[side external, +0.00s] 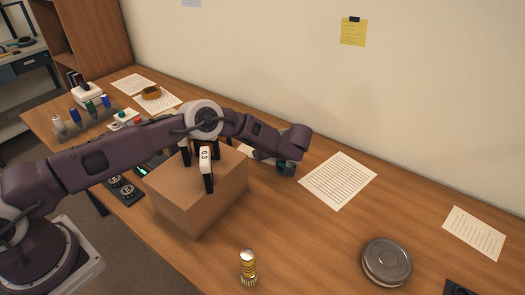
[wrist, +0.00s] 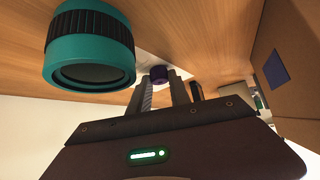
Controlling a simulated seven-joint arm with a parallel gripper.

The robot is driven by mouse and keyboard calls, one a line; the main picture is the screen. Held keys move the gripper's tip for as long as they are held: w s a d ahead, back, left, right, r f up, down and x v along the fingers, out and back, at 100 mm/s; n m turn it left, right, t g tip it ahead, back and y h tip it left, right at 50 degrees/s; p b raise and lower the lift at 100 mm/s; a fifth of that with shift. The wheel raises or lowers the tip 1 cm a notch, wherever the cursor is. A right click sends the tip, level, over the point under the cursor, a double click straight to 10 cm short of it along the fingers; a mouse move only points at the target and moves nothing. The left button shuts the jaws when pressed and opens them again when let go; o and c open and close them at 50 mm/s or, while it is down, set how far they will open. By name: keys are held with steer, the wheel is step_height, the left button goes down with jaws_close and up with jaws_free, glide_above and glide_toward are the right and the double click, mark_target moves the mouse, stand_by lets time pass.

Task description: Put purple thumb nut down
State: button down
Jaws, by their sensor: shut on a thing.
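The purple thumb nut (wrist: 159,74) shows small between my fingertips in the wrist view. My gripper (wrist: 160,82) is shut on it, low near a white patch on the wooden table. I cannot tell whether the nut touches the surface. A teal lens barrel with a black ribbed ring (wrist: 90,45) is close to the left of my gripper. In the side external view my gripper is at the far side of the cardboard box, mostly hidden by my arm, and the nut cannot be made out there. Part of the teal lens (side external: 286,167) shows beside it.
The cardboard box (side external: 193,205) stands close by, with a white gauge marked 0.3 (side external: 205,160) on top. A brass cylinder (side external: 248,266), a round grey lidded tin (side external: 387,262) and a printed sheet (side external: 338,181) lie to the right. Bare table lies between them.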

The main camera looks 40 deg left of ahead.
steer(key=c, duration=1.2)
jaws_free()
steer(key=shift+f, duration=0.1)
steer(key=shift+d+r, duration=0.15)
steer(key=shift+r, duration=0.1)
steer(key=v, duration=1.1)
steer(key=shift+d+r, duration=0.2)
steer(key=shift+r, duration=0.1)
